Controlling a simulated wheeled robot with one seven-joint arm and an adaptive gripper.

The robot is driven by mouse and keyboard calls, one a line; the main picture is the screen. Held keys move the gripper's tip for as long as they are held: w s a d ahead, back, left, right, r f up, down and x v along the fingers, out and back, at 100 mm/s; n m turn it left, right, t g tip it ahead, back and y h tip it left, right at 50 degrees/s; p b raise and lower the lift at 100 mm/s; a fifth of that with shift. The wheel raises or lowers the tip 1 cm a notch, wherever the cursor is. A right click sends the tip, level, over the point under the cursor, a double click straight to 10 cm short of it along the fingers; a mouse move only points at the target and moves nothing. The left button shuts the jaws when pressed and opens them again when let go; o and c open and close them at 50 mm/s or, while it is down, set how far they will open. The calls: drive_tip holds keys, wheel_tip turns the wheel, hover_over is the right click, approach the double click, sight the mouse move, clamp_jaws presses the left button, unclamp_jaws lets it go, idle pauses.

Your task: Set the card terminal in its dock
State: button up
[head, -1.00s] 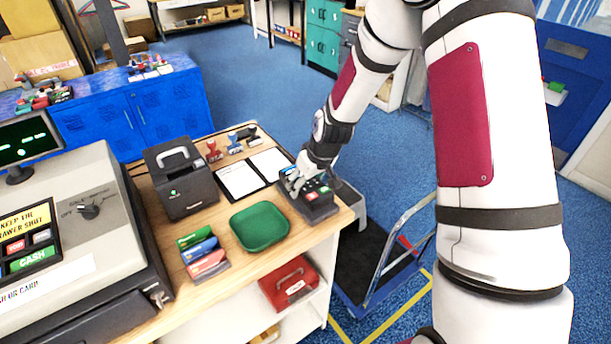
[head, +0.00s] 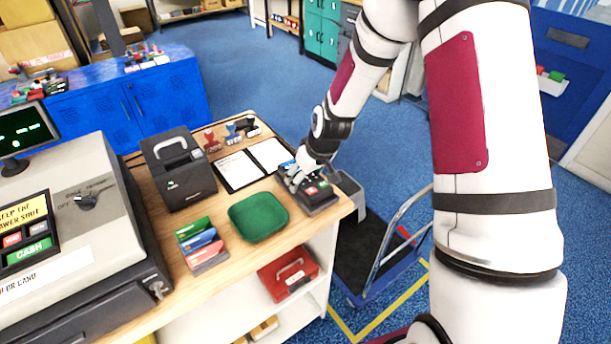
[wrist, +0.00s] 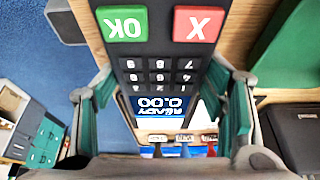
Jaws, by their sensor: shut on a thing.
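The card terminal (wrist: 160,75) is dark, with a green OK key, a red X key, a number keypad and a lit screen reading READY 0.00. My gripper (head: 300,183) is shut on it, one teal-padded finger on each side in the wrist view (wrist: 165,110). In the head view the terminal (head: 318,188) is at the right end of the counter, over a dark base that looks like the dock (head: 322,206). The terminal hides most of this base, so I cannot tell whether it is fully seated.
A green tray (head: 258,217) and a row of coloured cards (head: 202,245) lie left of the terminal. A trolley (head: 360,250) stands on the floor at right.

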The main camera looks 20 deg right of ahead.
drive_tip(key=shift+s, duration=0.15)
drive_tip(key=o, duration=1)
drive_tip(key=shift+o, duration=0.2)
drive_tip(key=shift+r, duration=0.1)
drive_tip(key=v, duration=1.2)
